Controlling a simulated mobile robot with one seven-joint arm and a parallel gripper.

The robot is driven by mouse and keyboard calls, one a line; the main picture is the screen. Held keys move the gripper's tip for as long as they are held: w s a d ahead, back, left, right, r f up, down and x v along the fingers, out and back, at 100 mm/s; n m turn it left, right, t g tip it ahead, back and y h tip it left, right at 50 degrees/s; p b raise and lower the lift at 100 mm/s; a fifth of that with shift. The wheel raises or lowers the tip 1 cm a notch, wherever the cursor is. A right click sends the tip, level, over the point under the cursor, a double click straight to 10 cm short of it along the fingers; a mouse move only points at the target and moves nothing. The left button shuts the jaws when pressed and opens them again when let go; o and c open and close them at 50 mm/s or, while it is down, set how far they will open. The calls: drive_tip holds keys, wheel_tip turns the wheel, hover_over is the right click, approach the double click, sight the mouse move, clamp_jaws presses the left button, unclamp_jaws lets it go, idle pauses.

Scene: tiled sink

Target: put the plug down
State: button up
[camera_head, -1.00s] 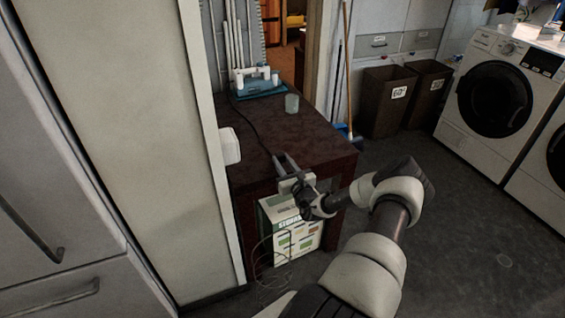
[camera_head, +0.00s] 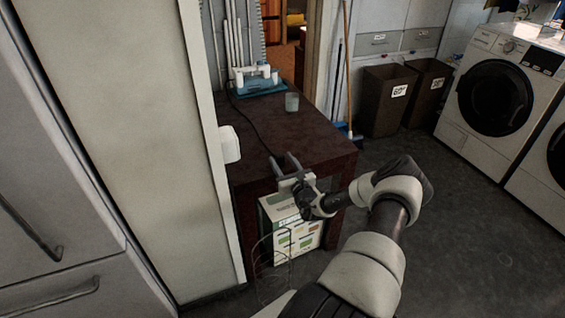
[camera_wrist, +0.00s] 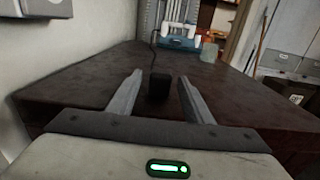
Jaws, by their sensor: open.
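In the wrist view the plug (camera_wrist: 159,86) is a small black block standing on the dark red-brown table (camera_wrist: 85,82), between my gripper's two fingers with space on both sides. A dark cord (camera_wrist: 153,50) runs back from it. My gripper (camera_wrist: 158,88) is open, and its fingers reach over the table's near edge. In the head view my gripper (camera_head: 281,163) is at the table's front edge. The plug is hard to make out there, but the cord (camera_head: 256,127) crosses the table top (camera_head: 305,145).
A blue tray with white bottles (camera_head: 256,84) and a small glass (camera_head: 291,102) stand at the back of the table. A white box (camera_head: 230,144) is on the wall at left. A carton (camera_head: 290,222) stands below the table. The table's right side is clear.

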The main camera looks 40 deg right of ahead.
drive_tip(key=shift+s+r, duration=0.35)
drive_tip(key=shift+r, duration=0.1)
drive_tip(key=p+v, duration=0.2)
drive_tip(key=v, duration=0.9)
drive_tip(key=shift+s+a, duration=0.15)
drive_tip(key=shift+a, duration=0.05)
